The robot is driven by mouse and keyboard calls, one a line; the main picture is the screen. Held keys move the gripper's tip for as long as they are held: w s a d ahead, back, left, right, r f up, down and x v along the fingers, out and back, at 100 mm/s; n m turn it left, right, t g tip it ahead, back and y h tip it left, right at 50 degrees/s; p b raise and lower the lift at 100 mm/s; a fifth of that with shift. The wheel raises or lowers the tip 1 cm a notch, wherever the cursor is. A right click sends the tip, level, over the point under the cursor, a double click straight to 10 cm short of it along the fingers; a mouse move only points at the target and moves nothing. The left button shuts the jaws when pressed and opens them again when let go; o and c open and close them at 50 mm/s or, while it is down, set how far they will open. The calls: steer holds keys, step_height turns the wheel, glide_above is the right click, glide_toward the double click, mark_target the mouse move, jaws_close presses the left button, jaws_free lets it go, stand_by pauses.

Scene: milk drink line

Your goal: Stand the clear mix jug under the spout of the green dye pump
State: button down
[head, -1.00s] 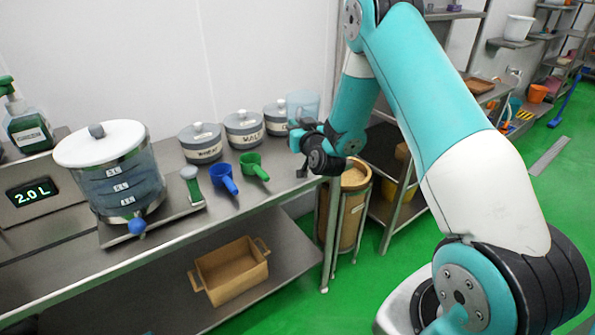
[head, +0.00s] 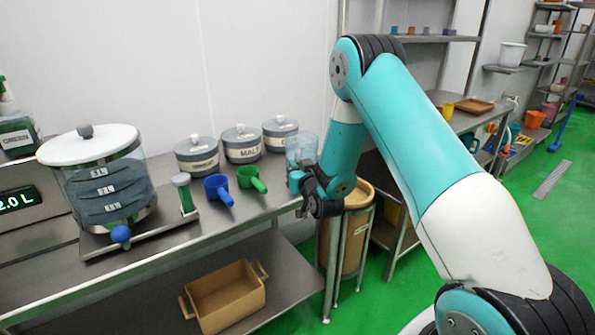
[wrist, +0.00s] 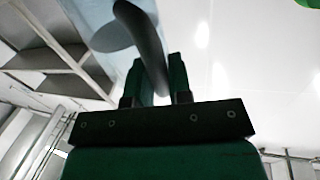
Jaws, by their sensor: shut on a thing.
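The clear mix jug (head: 302,147) is at the right end of the steel counter, beside the rightmost grey canister. My gripper (head: 298,180) is shut on it. In the wrist view the gripper's green-padded fingers (wrist: 162,80) close on the jug's grey handle (wrist: 146,40), and the pale, see-through jug wall (wrist: 90,14) shows behind. Whether the jug touches the counter cannot be told. The green dye pump bottle (head: 18,134) stands at the far left, cut by the picture edge. Its spout is not clearly visible.
A lidded clear tank (head: 105,190) with a blue tap stands between pump and jug. Three grey canisters (head: 242,145), a blue scoop (head: 217,188), a green scoop (head: 250,178) and a green-handled upright tool (head: 185,195) are on the counter (head: 160,232). A wooden crate (head: 225,298) sits below.

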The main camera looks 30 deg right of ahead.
steer(key=shift+f, duration=0.1)
steer(key=c, duration=1)
jaws_free()
steer(key=shift+c, duration=0.2)
